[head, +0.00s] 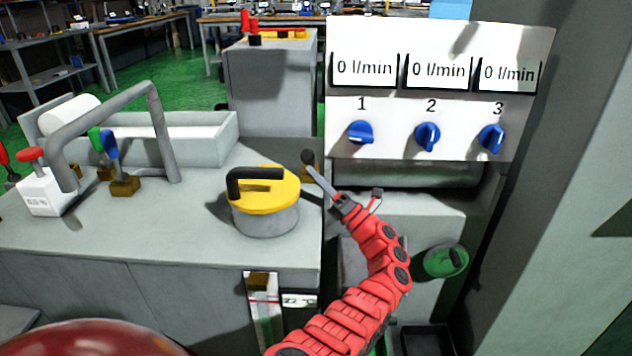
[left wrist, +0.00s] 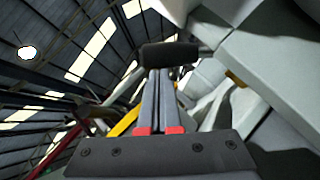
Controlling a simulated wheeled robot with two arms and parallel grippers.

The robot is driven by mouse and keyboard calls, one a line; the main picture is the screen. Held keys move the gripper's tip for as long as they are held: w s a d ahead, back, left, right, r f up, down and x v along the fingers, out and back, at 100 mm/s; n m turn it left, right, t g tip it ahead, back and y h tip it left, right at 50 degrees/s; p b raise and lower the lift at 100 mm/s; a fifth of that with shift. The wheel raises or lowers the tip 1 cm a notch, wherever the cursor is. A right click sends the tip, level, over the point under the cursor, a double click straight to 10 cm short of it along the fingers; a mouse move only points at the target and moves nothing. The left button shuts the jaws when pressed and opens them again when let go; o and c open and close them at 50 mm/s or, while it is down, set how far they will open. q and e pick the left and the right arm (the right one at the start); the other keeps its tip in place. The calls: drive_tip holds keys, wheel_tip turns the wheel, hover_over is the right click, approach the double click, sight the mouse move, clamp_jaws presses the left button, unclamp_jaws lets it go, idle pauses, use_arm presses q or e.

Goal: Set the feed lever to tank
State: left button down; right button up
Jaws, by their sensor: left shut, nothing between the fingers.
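A lever with a dark cylindrical grip (head: 308,157) shows at the right edge of the grey machine top, beside the flow panel. I take it for the feed lever; no "tank" label is readable. My left gripper (head: 316,174) has its fingers together and empty, with the tips at or very near this grip. In the left wrist view a dark grip (left wrist: 170,54) on a grey rod crosses just past the fingertips (left wrist: 157,76). I cannot tell whether they touch. The lever's base is hidden. My right gripper is not in view.
A yellow lid (head: 272,198) with a black handle sits left of my gripper. The white panel (head: 440,40) has three blue knobs and displays reading 0 l/min. A green round knob (head: 446,261) is at lower right. A grey bent pipe (head: 160,125) stands at left.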

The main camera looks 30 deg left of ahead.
use_arm(q)
drive_tip(key=shift+w+a+r+m+t+p, duration=0.1)
drive_tip(key=shift+r+m+t+p, duration=0.4)
drive_tip(key=shift+p, duration=0.85)
drive_tip(key=w+a+r+m+t+h+p, duration=0.2)
drive_tip(key=m+p, duration=0.4)
drive_tip(key=p, duration=0.3)
drive_tip(key=shift+w+r+t+h, duration=0.3)
drive_tip(key=shift+w+r+h, duration=0.4)
drive_tip(key=shift+r+h, duration=0.5)
drive_tip(key=shift+r, duration=0.2)
